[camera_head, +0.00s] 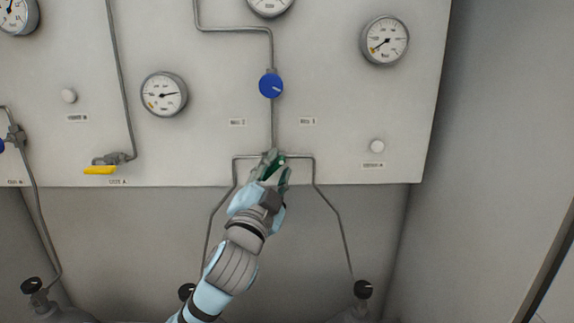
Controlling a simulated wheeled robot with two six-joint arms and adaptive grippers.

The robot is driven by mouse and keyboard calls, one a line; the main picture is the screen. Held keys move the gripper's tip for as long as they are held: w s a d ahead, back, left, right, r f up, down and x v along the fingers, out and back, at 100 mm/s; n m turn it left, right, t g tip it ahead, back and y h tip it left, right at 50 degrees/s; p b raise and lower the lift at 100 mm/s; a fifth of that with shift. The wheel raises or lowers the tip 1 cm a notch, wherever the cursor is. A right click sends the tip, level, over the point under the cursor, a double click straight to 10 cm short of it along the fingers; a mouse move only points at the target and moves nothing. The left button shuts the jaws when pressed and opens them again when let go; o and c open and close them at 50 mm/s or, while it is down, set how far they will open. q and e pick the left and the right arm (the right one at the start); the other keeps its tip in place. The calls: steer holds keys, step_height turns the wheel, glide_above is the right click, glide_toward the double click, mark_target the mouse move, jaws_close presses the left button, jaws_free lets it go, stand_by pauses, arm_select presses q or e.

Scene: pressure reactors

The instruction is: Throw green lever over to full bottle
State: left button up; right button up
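The green lever (281,160) is on the pipe junction at the lower middle of the panel, mostly hidden by my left gripper. My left gripper (276,169) reaches up from below, with its fingertips at the lever. I cannot tell whether the fingers are shut on it or only around it. Two pipes run down from the junction, one to each side. The right one leads to a bottle with a black knob (363,289); the left one runs toward another black knob (187,291), partly behind my arm. Which bottle is full cannot be seen. My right gripper is not in view.
A blue knob (271,85) sits on the pipe above the lever. Gauges (164,94) (384,40) are on the grey panel (330,80). A yellow lever (100,170) is at the left. The panel around my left gripper is mostly clear.

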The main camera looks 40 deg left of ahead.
arm_select(q)
steer(key=shift+w+a+r, duration=0.15)
steer(key=shift+r, duration=0.05)
steer(key=shift+s+r, duration=0.2)
steer(key=shift+s, duration=0.15)
steer(key=shift+a, duration=0.1)
jaws_close()
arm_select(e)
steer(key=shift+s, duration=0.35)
